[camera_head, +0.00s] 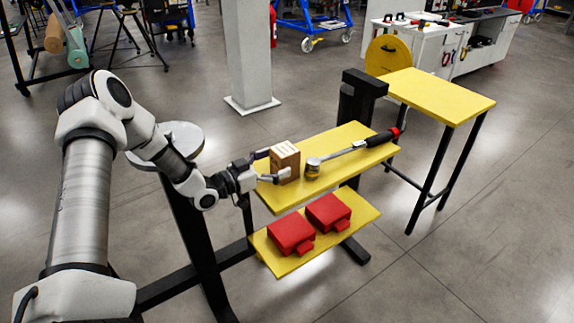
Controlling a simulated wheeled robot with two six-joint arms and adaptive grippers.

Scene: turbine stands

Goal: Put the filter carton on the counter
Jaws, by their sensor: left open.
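The filter carton, a small brown box (286,162), stands upright on the yellow upper shelf (277,198) of a black stand. My left gripper (278,164) reaches in from the left with its fingers open. One finger is at the box's far left side and the other at its near lower side; I cannot tell whether they touch it. A yellow-topped table (440,95) on black legs, likely the counter, stands to the right behind the shelf. My right gripper is not in view.
A torque wrench (350,150) lies beside the box on the upper shelf. Two red cases (290,233) sit on the yellow lower shelf (277,266). A black post (362,95) rises between shelf and table. The table top is bare.

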